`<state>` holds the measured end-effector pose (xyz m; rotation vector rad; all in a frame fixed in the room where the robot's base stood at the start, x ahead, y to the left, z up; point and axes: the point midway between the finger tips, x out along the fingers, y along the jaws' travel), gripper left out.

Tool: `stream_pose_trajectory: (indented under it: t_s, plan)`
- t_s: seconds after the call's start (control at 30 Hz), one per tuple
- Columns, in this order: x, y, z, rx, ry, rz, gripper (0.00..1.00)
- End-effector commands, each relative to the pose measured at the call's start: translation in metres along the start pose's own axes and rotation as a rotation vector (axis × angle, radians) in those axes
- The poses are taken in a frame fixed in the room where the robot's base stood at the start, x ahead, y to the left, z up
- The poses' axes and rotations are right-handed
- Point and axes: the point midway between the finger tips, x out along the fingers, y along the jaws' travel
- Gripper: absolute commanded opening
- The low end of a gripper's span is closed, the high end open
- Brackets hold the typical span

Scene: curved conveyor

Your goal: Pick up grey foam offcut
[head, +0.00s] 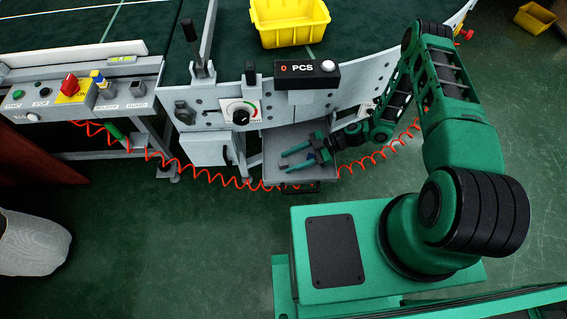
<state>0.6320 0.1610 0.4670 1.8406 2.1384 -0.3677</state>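My gripper (285,162) is in the head view, below the conveyor's front panel and over a grey tray (272,181). Its two green fingers point left and stand apart, with a gap between them. I see nothing held in the gap. I cannot make out a grey foam offcut; the tray is grey too, and my gripper and arm cover part of it.
The conveyor's front panel (352,92) with a counter box (307,74) overhangs the tray. A red coiled hose (214,178) hangs around it. A yellow bin (290,22) stands on the belt. Green floor is clear between.

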Motion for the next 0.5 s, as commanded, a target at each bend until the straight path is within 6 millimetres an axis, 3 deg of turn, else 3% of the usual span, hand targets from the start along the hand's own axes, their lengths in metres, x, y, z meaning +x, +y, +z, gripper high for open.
stream_pose_trajectory:
  t_s: [0.03, 0.17, 0.2, 0.5]
  plan:
    - [-0.0001, 0.0000, -0.0001, 0.000, 0.000, 0.000, 0.36]
    - [-0.0003, 0.0000, -0.0001, 0.000, 0.000, 0.000, 0.05]
    - [-0.0003, 0.0000, -0.0001, 0.000, 0.000, 0.000, 0.02]
    - [-0.0005, 0.0000, -0.0003, 0.000, 0.000, 0.000, 0.02]
